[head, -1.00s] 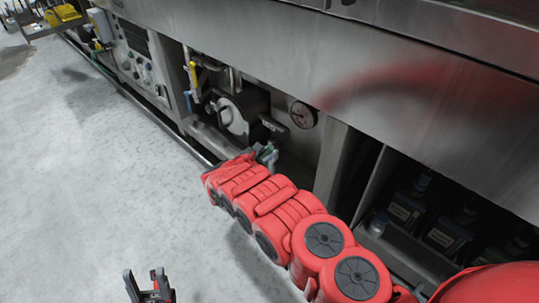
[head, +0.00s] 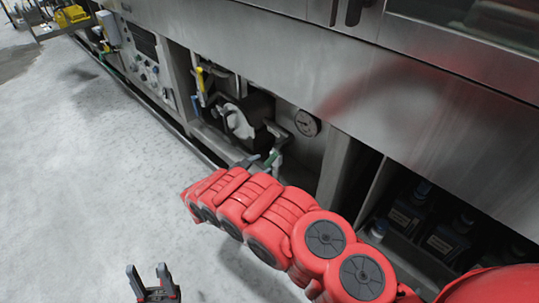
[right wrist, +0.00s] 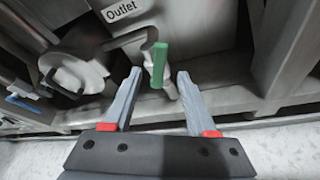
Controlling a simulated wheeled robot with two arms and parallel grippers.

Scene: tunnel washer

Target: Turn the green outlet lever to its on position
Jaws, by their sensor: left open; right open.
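In the head view the lever (head: 271,158) is small, just beyond my right gripper (head: 256,163). In the right wrist view my right gripper (right wrist: 158,76) is open, with one finger on each side of the lever. Gaps show between the fingers and the lever; whether its depth is fully between the tips is unclear. My left gripper (head: 153,280) is open and empty over the floor.
A yellow lever (head: 200,78) is further left, near a control panel (head: 143,55). Bottles (head: 408,213) stand in the bay at right. The floor (head: 80,180) is clear.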

